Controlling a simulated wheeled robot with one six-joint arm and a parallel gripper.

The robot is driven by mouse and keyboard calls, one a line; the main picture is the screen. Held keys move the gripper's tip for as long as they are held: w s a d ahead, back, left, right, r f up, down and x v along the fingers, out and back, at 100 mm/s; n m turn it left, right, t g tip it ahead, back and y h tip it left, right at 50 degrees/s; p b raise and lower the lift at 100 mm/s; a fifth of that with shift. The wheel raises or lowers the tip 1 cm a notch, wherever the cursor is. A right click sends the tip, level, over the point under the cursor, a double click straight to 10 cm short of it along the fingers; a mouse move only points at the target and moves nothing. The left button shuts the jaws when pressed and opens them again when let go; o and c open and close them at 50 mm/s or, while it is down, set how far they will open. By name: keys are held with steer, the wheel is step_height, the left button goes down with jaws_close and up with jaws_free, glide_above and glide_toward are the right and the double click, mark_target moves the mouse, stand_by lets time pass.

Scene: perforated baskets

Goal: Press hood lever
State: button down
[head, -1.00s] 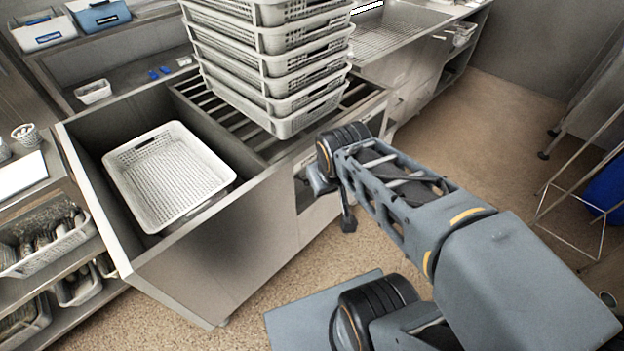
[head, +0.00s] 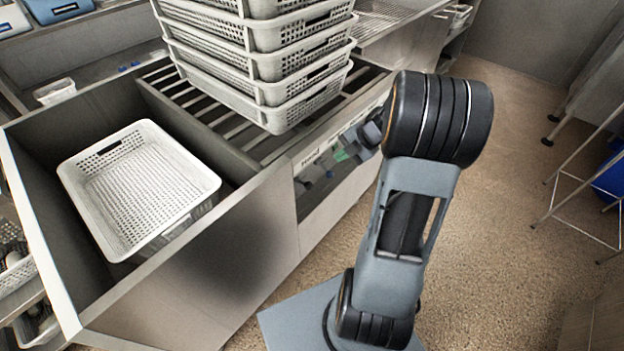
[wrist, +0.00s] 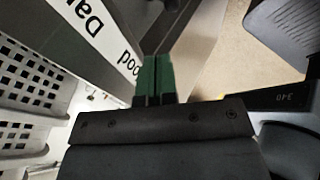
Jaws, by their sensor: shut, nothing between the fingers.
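My gripper (wrist: 154,72) shows in the wrist view with its two green fingers side by side and nothing between them. Just beyond the fingertips is a dark bar (wrist: 172,25), which may be the hood lever; I cannot tell whether they touch. A white label (wrist: 95,25) with partly cut-off lettering, ending in "ood", lies left of the fingers. In the head view, my gripper (head: 342,156) is small and partly hidden by my arm, at the front of the slatted counter. No lever can be made out clearly there.
A stack of white perforated baskets (head: 262,65) stands on the slatted counter (head: 190,100). Another white basket (head: 140,215) sits in the metal sink (head: 200,290) at left. A metal rack (head: 575,185) stands at right. The floor between is clear.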

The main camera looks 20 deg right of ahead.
steer(key=shift+s+d+f+n+g, duration=0.2)
steer(key=shift+s+f+n+g, duration=0.15)
steer(key=shift+f, duration=0.2)
steer(key=b, duration=0.5)
glide_toward(311, 184)
steer(key=x, duration=0.7)
steer(key=shift+w+a+f, duration=0.1)
steer(key=shift+a+f, duration=0.05)
steer(key=shift+f, duration=0.1)
